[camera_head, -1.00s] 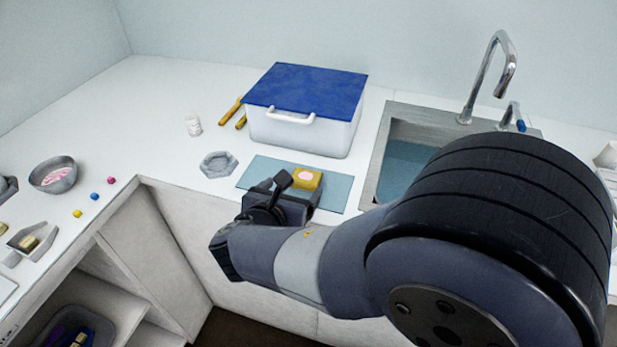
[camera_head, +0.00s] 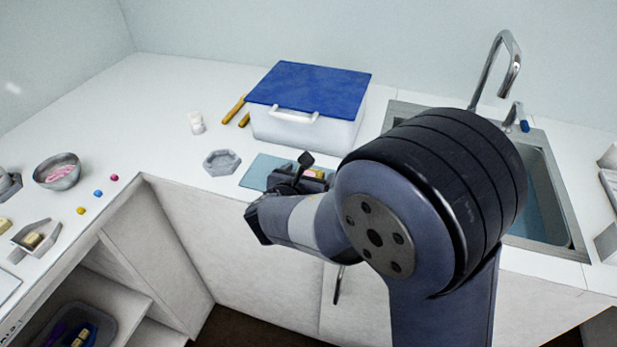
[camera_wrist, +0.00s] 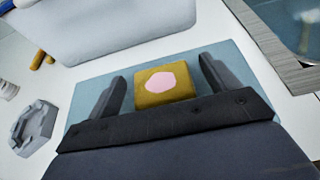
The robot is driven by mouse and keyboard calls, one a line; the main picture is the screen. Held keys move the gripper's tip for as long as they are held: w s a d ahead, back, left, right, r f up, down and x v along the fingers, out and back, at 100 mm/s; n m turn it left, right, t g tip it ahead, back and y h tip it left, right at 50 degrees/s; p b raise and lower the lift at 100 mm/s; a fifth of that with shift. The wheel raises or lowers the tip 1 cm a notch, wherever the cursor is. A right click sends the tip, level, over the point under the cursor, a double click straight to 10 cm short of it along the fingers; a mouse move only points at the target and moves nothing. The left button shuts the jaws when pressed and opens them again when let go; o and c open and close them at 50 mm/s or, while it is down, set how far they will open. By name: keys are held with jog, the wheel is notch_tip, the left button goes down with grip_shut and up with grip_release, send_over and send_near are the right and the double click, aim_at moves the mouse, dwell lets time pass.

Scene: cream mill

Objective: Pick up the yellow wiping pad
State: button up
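The yellow wiping pad (camera_wrist: 166,88) lies on the blue-grey mat (camera_wrist: 92,92), with a pink patch on its top. In the wrist view my gripper (camera_wrist: 163,78) is open, with one finger to the left of the pad and one to the right, both apart from it. In the head view my gripper (camera_head: 308,166) is over the mat (camera_head: 258,172). Only a small part of the pad (camera_head: 318,173) shows there; my arm hides the rest.
A white box with a blue lid (camera_head: 305,122) stands behind the mat. A grey hexagonal dish (camera_head: 222,162) is to its left, and a sink (camera_head: 548,195) to its right. A bowl (camera_head: 57,172) and small coloured pieces are on the left counter.

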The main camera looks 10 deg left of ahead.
jog(key=c, duration=0.9)
jog(key=shift+c, duration=0.2)
